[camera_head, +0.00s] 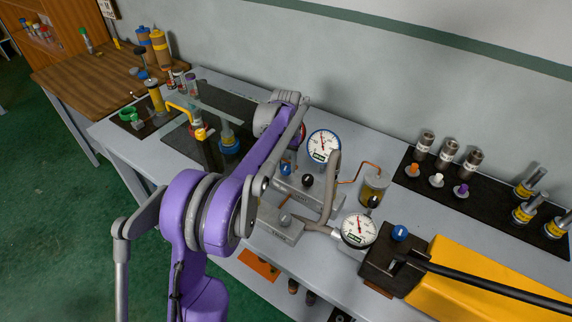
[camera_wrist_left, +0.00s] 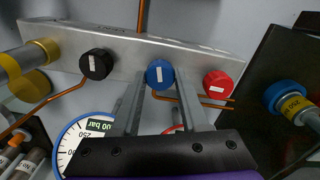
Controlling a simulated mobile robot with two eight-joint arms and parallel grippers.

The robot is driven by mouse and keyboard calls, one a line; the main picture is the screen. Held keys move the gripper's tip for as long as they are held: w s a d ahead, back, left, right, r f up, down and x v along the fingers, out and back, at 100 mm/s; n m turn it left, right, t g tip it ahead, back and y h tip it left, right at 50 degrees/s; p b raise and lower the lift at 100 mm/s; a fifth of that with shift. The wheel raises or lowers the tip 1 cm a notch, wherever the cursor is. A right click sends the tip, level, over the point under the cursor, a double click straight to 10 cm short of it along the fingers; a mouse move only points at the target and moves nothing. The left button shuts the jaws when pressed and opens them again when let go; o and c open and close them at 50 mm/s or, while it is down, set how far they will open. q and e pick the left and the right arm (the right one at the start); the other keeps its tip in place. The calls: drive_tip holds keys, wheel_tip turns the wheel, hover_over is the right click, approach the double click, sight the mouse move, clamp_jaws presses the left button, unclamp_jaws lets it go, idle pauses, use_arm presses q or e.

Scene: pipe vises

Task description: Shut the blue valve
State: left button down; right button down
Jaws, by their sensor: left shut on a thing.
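The blue valve (camera_wrist_left: 160,74) is a round blue knob with a white mark, on the side of a grey metal block (camera_wrist_left: 210,52). In the left wrist view the two grey fingers of my left gripper (camera_wrist_left: 160,80) lie on either side of it, shut on it. In the head view the blue valve (camera_head: 285,169) shows beside my purple left arm, which hides most of the gripper. A black knob (camera_wrist_left: 97,64) and a red knob (camera_wrist_left: 217,84) sit on the same block, one on each side of the blue valve. My right gripper is in neither view.
A blue-rimmed gauge (camera_head: 324,146) stands close behind the block, and a second gauge (camera_head: 359,229) is in front. A grey hose (camera_head: 332,185) and a jar (camera_head: 374,187) are to the right. A yellow tool (camera_head: 470,281) fills the lower right.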

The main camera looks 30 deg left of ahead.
sight(286, 167)
use_arm(q)
drive_tip(key=shift+m, duration=1.6)
drive_tip(key=shift+c, duration=2.1)
unclamp_jaws()
wheel_tip(286, 167, up, 11)
